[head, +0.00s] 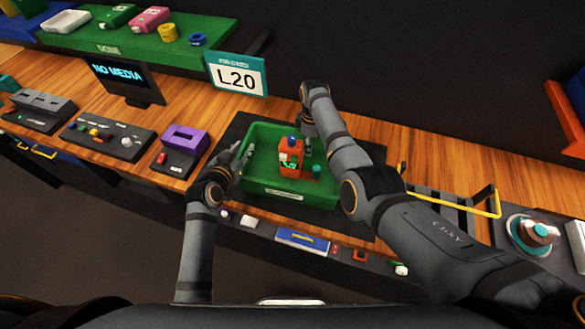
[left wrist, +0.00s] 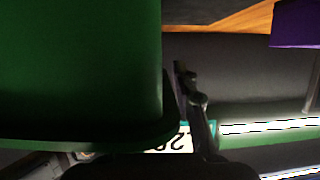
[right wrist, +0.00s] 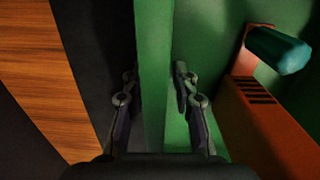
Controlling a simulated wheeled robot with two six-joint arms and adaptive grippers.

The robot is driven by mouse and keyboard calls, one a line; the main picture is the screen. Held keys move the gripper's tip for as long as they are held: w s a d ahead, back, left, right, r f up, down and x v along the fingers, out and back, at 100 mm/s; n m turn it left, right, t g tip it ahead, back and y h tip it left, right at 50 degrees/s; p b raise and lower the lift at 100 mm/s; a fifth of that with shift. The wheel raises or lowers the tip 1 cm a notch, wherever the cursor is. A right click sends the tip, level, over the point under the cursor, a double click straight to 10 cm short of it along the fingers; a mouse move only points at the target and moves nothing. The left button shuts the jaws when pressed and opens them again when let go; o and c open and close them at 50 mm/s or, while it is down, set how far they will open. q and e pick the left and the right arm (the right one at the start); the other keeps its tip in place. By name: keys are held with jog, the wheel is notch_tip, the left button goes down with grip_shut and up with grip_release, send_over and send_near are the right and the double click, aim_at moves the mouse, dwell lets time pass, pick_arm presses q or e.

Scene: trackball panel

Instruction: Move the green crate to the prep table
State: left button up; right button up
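The green crate (head: 262,186) stands on a dark mat on the wooden counter. It holds a red-orange box (head: 289,161) and a few small items, including a teal cylinder (head: 316,171). My left gripper (head: 242,153) is at the crate's left wall; in the left wrist view one finger lies against the crate (left wrist: 85,60) and the other is hidden. My right gripper (right wrist: 156,80) is at the far right side, its fingers closed in on either side of the crate wall (right wrist: 152,110). No surface is clearly identifiable as the prep table.
A purple-topped device (head: 186,139), a control box (head: 108,137) and a monitor (head: 126,82) stand left of the crate. An L20 sign (head: 237,75) rises behind it. A yellow rail (head: 455,206) and a round knob (head: 540,232) are at right. A green shelf (head: 140,42) holds containers.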

pick_arm(q)
grip_shut()
pick_arm(e)
grip_shut()
pick_arm(q)
jog(key=shift+r, duration=0.15)
pick_arm(e)
jog(key=shift+r, duration=0.15)
